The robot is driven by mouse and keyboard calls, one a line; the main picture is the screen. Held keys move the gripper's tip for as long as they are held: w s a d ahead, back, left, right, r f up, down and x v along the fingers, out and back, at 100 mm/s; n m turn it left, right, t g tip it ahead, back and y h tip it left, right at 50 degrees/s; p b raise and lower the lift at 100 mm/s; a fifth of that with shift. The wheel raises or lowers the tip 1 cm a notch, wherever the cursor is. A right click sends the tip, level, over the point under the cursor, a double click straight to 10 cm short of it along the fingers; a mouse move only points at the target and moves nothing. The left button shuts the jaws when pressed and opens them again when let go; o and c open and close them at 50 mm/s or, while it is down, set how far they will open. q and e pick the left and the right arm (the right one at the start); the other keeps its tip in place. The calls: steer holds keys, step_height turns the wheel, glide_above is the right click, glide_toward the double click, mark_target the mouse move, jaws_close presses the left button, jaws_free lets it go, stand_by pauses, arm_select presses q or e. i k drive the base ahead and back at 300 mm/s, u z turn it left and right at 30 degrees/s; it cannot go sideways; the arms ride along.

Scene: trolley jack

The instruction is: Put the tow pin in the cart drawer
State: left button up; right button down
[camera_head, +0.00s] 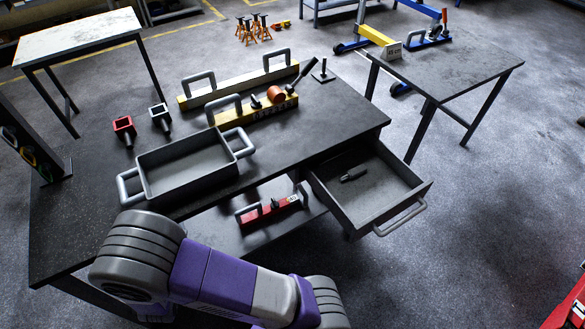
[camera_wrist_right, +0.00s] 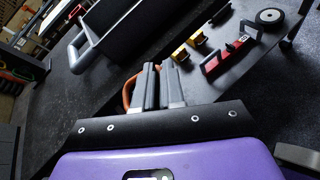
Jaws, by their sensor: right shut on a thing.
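The cart drawer (camera_head: 365,212) is pulled open at the right of the dark worktop in the head view. A small dark tool (camera_head: 353,174) lies inside it. In the right wrist view my right gripper (camera_wrist_right: 159,68) has its fingers close together on a thing. An orange loop (camera_wrist_right: 127,92) shows beside and behind the left finger; it may be the tow pin's handle, but the fingers hide most of the held thing. My left gripper is not in view, and neither gripper's fingers show in the head view.
A grey tray (camera_head: 199,192) with side handles stands on the worktop (camera_head: 80,215). Red (camera_head: 124,126) and grey (camera_head: 160,113) sockets stand behind it, and yellow bars with handles (camera_head: 235,84) lie further back. A red bar (camera_head: 270,208) lies on the lower shelf.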

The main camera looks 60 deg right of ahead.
mark_target(366, 191)
steer(key=u, duration=0.95)
steer(key=k, duration=1.3)
steer(key=z, duration=1.95)
steer(key=i, duration=0.5)
steer(key=z, duration=0.05)
